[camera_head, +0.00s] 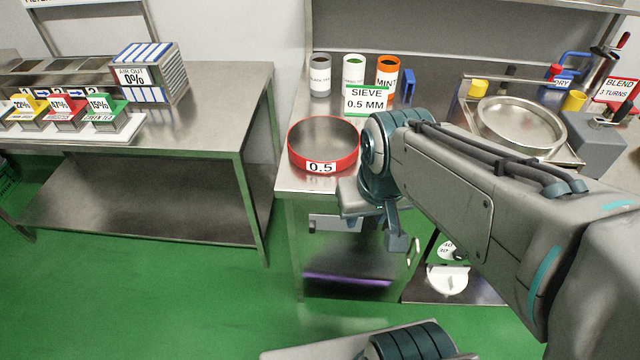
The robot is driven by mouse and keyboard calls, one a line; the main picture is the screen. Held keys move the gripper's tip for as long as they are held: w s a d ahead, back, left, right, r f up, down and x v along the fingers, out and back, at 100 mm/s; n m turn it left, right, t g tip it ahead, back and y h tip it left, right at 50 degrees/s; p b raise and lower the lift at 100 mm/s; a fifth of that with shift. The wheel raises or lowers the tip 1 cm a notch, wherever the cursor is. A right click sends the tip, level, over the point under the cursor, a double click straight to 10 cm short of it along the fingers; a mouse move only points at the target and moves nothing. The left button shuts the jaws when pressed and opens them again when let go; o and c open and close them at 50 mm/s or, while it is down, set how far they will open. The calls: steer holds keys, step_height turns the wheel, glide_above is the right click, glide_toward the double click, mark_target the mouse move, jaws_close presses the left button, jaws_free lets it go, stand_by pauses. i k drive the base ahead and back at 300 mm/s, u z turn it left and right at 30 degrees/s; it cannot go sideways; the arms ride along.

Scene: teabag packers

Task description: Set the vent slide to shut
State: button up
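My gripper (393,238) hangs at the end of my arm in front of the middle bench, below its top edge and partly hidden by my own wrist. I cannot tell whether its fingers are open or shut, and no held thing shows. Left of the gripper, a pale metal plate (334,223) sits on the front of the dark unit (345,262) under the bench. It may be the vent slide, but no label on it is readable and its setting cannot be told. A gap shows between plate and gripper in the picture; contact cannot be told.
A red-rimmed sieve (321,166) marked 0.5 sits at the bench's front edge. Right of the gripper are a numbered dial (447,249) and a white round part (447,280). A labelled AIR OUT box (150,72) stands on the left bench (225,100). Green floor (200,300) is clear.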

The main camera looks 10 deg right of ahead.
mark_target(316, 221)
steer(key=u, duration=0.9)
steer(key=k, duration=1.05)
steer(key=z, duration=1.2)
steer(key=i, duration=0.5)
steer(key=z, duration=0.05)
